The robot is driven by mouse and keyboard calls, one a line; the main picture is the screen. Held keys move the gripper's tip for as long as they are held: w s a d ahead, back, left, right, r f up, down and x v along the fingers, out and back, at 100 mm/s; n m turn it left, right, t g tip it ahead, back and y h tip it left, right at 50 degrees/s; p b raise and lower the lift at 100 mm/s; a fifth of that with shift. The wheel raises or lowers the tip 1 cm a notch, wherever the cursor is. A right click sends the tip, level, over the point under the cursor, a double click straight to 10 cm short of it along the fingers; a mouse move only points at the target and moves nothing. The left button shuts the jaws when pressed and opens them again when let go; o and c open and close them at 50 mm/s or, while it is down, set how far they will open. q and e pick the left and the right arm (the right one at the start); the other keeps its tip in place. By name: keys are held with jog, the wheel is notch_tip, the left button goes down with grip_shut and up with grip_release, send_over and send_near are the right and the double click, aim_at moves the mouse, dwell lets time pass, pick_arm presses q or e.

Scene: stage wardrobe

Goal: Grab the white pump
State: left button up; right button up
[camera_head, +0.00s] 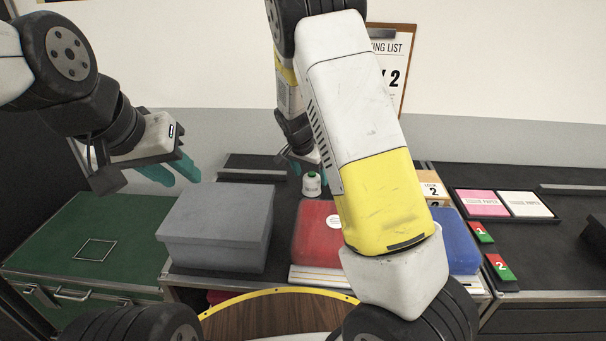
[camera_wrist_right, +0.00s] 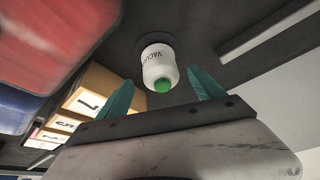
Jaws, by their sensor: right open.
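The white pump (camera_head: 311,184) is a small white rounded bottle with a green tip, standing on the dark worktop behind the red box. In the right wrist view the pump (camera_wrist_right: 158,64) shows dark lettering and its green tip points toward the gripper. My right gripper (camera_head: 306,160) is open and just behind the pump in the head view, partly hidden by my arm. In the wrist view its teal fingers (camera_wrist_right: 162,92) stand either side of the pump's green end, apart from it. My left gripper (camera_head: 186,182) hangs empty above the grey box's left corner; its finger gap is unclear.
A grey lidded box (camera_head: 215,222), a red box (camera_head: 314,238) and a blue box (camera_head: 455,242) stand in front. A cardboard box with number cards (camera_wrist_right: 92,92) is beside the right gripper. Pink and white cards lie in a tray (camera_head: 505,218) at right.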

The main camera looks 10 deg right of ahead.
jog(key=x, duration=0.4)
jog(key=shift+f, duration=0.1)
jog(key=shift+a, duration=0.1)
grip_shut()
